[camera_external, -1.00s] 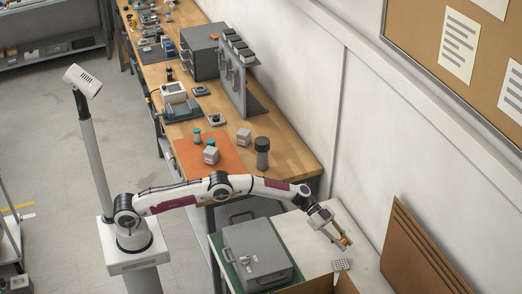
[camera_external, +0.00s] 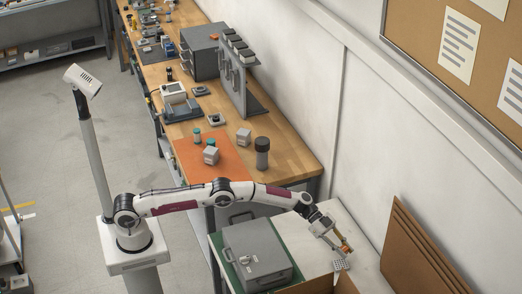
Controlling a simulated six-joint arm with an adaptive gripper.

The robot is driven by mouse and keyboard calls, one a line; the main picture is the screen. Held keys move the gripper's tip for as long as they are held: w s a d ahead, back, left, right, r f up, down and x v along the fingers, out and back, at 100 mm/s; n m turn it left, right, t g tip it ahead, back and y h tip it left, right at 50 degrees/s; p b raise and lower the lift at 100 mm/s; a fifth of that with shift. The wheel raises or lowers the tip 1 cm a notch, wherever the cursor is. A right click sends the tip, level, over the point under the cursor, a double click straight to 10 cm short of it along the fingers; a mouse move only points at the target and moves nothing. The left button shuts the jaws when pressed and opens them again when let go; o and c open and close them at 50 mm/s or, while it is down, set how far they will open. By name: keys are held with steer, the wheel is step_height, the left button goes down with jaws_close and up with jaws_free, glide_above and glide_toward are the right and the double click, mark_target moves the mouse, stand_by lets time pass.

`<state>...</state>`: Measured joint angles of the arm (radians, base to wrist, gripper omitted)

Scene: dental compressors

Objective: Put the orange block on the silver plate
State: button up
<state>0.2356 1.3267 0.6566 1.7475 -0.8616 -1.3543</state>
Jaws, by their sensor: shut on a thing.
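My gripper (camera_external: 345,247) is at the right end of the arm, over the white table at the lower right. It is shut on a small orange block (camera_external: 347,245), which is partly hidden by the fingers. A small silver plate (camera_external: 341,265) with a dotted surface lies just below the gripper in the picture. The block appears very close to the plate's upper edge; I cannot tell whether they touch.
A grey metal box (camera_external: 257,254) stands on a green mat to the left of the gripper. An open cardboard box (camera_external: 322,286) is at the bottom edge. Brown boards (camera_external: 425,252) lean at the right. White tabletop (camera_external: 368,262) is clear around the plate.

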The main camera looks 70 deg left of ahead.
mark_target(342, 264)
steer(key=shift+f, duration=1.4)
steer(key=shift+f, duration=1.85)
steer(key=shift+f, duration=0.15)
steer(key=o, duration=1)
steer(key=shift+a+r, duration=0.25)
steer(key=shift+v, duration=5.7)
